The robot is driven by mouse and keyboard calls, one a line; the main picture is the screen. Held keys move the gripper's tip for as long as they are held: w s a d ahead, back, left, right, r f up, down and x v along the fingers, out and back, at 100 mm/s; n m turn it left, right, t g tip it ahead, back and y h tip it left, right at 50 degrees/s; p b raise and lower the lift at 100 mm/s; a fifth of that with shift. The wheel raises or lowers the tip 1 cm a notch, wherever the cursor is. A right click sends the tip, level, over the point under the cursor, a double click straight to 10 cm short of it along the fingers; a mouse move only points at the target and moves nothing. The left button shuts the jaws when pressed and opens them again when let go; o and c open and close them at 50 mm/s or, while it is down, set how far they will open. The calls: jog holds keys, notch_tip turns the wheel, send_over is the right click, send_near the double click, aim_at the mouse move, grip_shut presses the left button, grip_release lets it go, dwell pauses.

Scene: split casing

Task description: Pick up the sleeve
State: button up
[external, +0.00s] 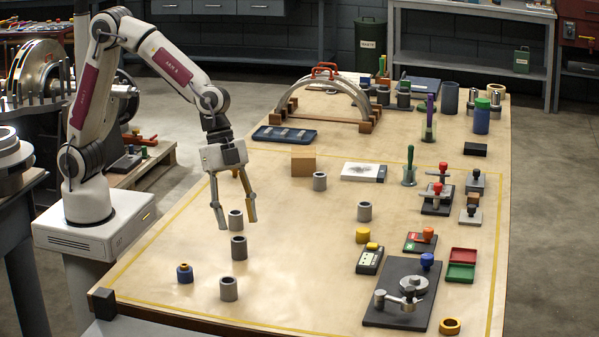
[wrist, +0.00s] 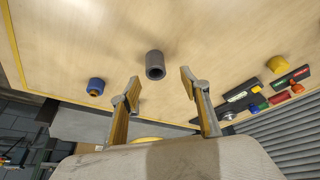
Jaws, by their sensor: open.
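Several grey hollow sleeves stand upright on the table. One sleeve (external: 236,221) appears between my fingertips in the external view, a darker sleeve (external: 238,248) stands in front of it, and a lighter sleeve (external: 229,289) is nearer the front edge. My gripper (external: 238,222) points down with its fingers spread and empty. In the wrist view my gripper (wrist: 160,88) is open, and a dark sleeve (wrist: 155,65) lies beyond the gap between the fingertips, apart from both. I cannot tell for certain which sleeve this is. Another small grey part is mostly hidden by the left finger.
A blue part (external: 185,273) stands left of the sleeves. More sleeves (external: 320,181) (external: 364,211) stand farther right. A cardboard-coloured block (external: 303,162) lies behind. A dark fixture plate (external: 397,293) and a yellow-topped box (external: 370,259) occupy the right. Table between is clear.

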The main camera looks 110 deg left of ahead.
aim_at(243, 259)
jog(key=shift+x, duration=0.75)
jog(key=shift+s+d+x, duration=0.15)
jog(key=shift+x, duration=0.8)
jog(key=shift+s+d+x, duration=0.15)
jog(key=shift+x, duration=0.85)
jog(key=shift+w+d+f, duration=0.15)
jog(key=shift+w+f, duration=0.05)
jog(key=shift+f, duration=0.45)
grip_shut()
